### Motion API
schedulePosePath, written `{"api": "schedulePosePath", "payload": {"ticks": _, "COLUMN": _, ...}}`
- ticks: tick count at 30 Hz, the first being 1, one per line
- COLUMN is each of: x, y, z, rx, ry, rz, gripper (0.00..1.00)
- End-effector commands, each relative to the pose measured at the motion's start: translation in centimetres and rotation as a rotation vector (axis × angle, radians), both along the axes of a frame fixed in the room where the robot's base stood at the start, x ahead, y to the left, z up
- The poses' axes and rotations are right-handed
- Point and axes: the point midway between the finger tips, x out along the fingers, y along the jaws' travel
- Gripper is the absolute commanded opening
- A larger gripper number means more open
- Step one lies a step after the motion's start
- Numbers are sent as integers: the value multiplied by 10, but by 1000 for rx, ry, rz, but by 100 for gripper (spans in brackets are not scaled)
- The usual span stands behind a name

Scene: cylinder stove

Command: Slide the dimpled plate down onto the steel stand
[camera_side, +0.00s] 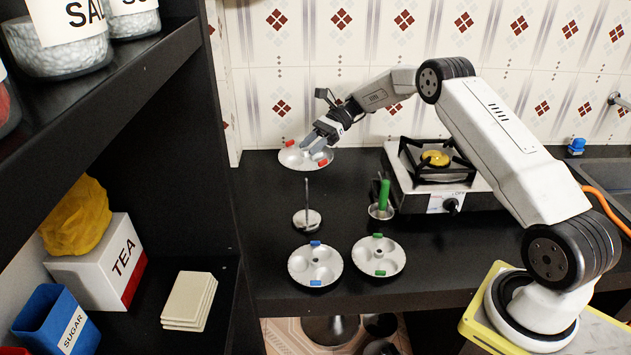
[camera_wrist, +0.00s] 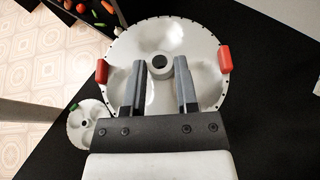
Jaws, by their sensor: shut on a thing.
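A round steel dimpled plate with red grips on its rim (camera_side: 292,160) is held in the air at the back of the black counter. It also fills the middle of the wrist view (camera_wrist: 165,35), with a short round hub and hole at its centre. My gripper (camera_side: 314,148) is shut on this hub, one finger on each side, as the wrist view shows (camera_wrist: 161,72). The steel stand (camera_side: 307,195), a thin upright rod on a round base, stands on the counter below and in front of the plate. The plate is apart from the rod. The stand cannot be made out in the wrist view.
Two plates lie in front, one with blue grips (camera_side: 301,265) and one with green grips (camera_side: 395,256). A green upright post on a round base (camera_side: 384,195) stands right of the stand, beside the stove (camera_side: 440,177). A black shelf unit (camera_side: 222,220) bounds the left.

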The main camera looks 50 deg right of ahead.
Motion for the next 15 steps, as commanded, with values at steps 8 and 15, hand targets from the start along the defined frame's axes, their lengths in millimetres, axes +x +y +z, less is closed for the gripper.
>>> {"api": "schedulePosePath", "payload": {"ticks": 8, "x": 0, "y": 0, "z": -3, "rx": -3, "ry": 0, "rz": -1, "gripper": 0}}
{"api": "schedulePosePath", "payload": {"ticks": 15, "x": 0, "y": 0, "z": -13, "rx": -2, "ry": 1, "rz": -1, "gripper": 0}}
